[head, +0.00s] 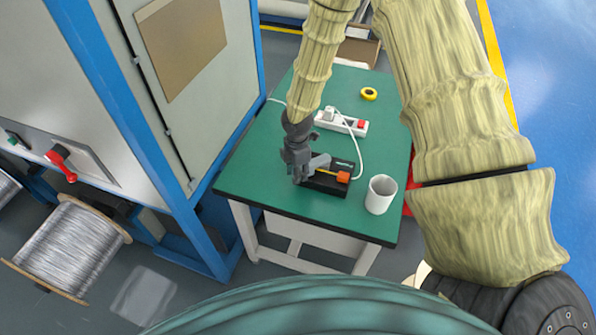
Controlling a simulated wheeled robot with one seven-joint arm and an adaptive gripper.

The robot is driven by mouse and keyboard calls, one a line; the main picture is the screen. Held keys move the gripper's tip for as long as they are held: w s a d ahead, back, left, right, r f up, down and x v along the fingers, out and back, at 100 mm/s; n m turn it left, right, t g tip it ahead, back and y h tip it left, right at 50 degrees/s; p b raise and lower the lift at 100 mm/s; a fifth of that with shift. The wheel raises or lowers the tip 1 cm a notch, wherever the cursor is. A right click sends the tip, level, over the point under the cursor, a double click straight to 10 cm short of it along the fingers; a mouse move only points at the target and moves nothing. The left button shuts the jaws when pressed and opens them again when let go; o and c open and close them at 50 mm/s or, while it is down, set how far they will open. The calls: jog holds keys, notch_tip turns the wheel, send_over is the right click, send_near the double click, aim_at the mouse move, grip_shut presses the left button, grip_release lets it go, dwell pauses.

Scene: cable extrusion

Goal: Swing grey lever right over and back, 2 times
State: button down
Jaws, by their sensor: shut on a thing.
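A black device (325,187) lies on the green table, with an orange block (343,177) and a yellow strip on its top. A grey lever (319,162) sits at the device's left part and leans toward the right in the picture. My gripper (298,176) is at the left end of the device, pointing down, and is shut on the grey lever. The fingers hide part of the lever and the device's left end, so the exact contact is hard to see.
A white mug (380,194) stands right of the device near the table's front edge. A white power strip (341,122) with a looping cord lies behind it, and a yellow tape roll (369,94) farther back. A tall cabinet (190,110) flanks the green table (260,190) on the left.

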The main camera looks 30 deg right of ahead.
jog(key=c, duration=1.1)
grip_release()
jog(key=shift+s+d+f, duration=0.1)
jog(key=shift+s+d, duration=0.05)
jog(key=shift+s, duration=0.1)
jog(key=shift+w, duration=0.1)
jog(key=shift+w, duration=0.1)
jog(key=shift+r, duration=0.65)
notch_tip(320, 180, up, 11)
jog(key=shift+f, duration=0.1)
jog(key=shift+f, duration=0.1)
